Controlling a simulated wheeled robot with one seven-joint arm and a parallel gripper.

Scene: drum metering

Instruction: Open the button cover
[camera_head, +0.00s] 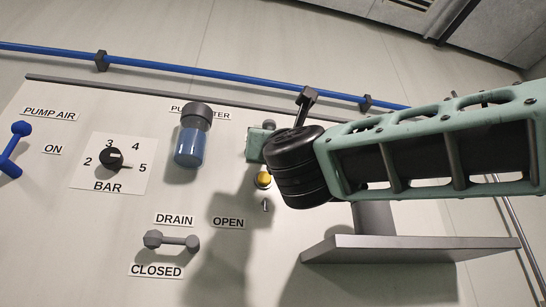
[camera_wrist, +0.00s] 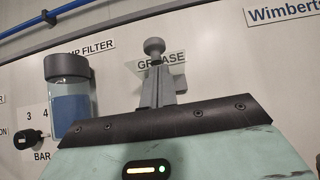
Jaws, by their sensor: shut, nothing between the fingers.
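My gripper (camera_wrist: 160,72) shows in the wrist view as grey fingers shut together, with nothing seen between them. A grey round-ended knob (camera_wrist: 153,46) appears just beyond the fingertips; I cannot tell if they touch it. The fingers overlap the GREASE label (camera_wrist: 172,62) on the panel. In the head view my arm reaches in from the right and its black joint hides part of the panel; the fingers are not clear there. A small yellow round part (camera_head: 263,180) shows just left of and below that joint. I cannot clearly make out a button cover in either view.
A blue filter bowl (camera_head: 190,143) sticks out of the panel, left of my arm. A drain lever (camera_head: 172,241) and a pressure knob (camera_head: 113,158) are farther left. A blue pipe (camera_head: 230,75) runs above. A grey shelf (camera_head: 410,246) juts out below my arm.

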